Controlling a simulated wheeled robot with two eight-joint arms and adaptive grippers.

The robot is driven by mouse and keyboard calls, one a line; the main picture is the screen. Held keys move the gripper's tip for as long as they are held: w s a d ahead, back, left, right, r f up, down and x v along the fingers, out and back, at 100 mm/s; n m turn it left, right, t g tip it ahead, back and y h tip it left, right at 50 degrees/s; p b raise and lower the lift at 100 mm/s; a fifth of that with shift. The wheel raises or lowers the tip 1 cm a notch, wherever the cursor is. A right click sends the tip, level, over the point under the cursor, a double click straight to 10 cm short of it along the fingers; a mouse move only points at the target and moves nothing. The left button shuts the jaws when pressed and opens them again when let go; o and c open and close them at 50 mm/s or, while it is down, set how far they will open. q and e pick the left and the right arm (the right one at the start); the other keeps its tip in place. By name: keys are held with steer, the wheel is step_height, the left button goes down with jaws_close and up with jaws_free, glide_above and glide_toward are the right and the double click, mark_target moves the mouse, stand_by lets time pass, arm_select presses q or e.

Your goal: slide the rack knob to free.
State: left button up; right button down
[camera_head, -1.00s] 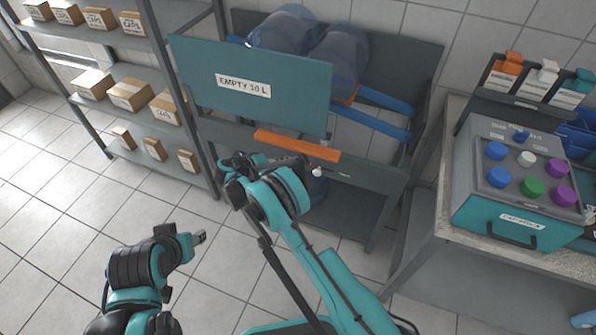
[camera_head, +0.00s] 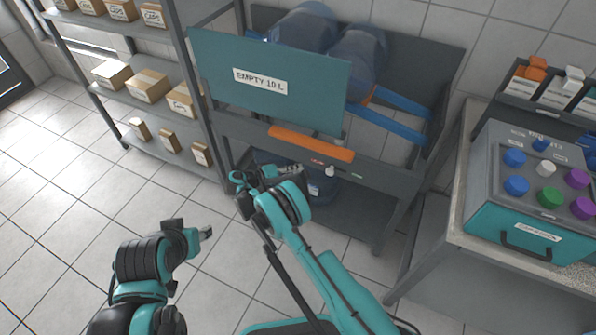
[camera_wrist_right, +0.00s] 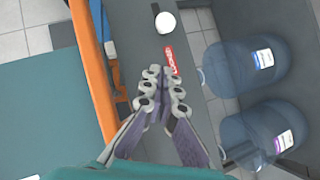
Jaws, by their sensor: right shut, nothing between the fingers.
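The white round knob (camera_head: 329,171) sits on the grey front rail of the bottle rack, below the orange bar. In the right wrist view the knob (camera_wrist_right: 165,22) stands at the end of a dark slot, beside a red label (camera_wrist_right: 171,61) that seems to read LOCKED. My right gripper (camera_head: 299,170) is left of the knob, apart from it. In the right wrist view its fingers (camera_wrist_right: 162,88) are shut and empty, with their tips short of the red label. My left gripper (camera_head: 207,233) is low at the left, away from the rack; its finger opening is unclear.
The rack carries a teal EMPTY 10 L panel (camera_head: 268,82), the orange bar (camera_head: 311,144) and large blue bottles (camera_head: 358,58) on top. More bottles (camera_wrist_right: 262,135) stand below. A shelf with boxes (camera_head: 147,85) is left; a bench with a teal-grey case (camera_head: 525,230) is right.

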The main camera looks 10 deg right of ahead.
steer(key=b, duration=0.2)
glide_toward(330, 167)
steer(key=w, duration=0.3)
steer(key=d, duration=0.1)
steer(key=d+f+b, duration=0.1)
steer(key=s+d, duration=0.1)
steer(key=shift+s+d+f, duration=0.15)
steer(key=shift+d+f, duration=0.05)
steer(key=shift+f, duration=0.2)
steer(key=s+d, duration=0.2)
steer(key=d, duration=0.1)
steer(key=s+d, duration=0.1)
steer(key=shift+s+d, duration=0.1)
steer(key=shift+d, duration=0.25)
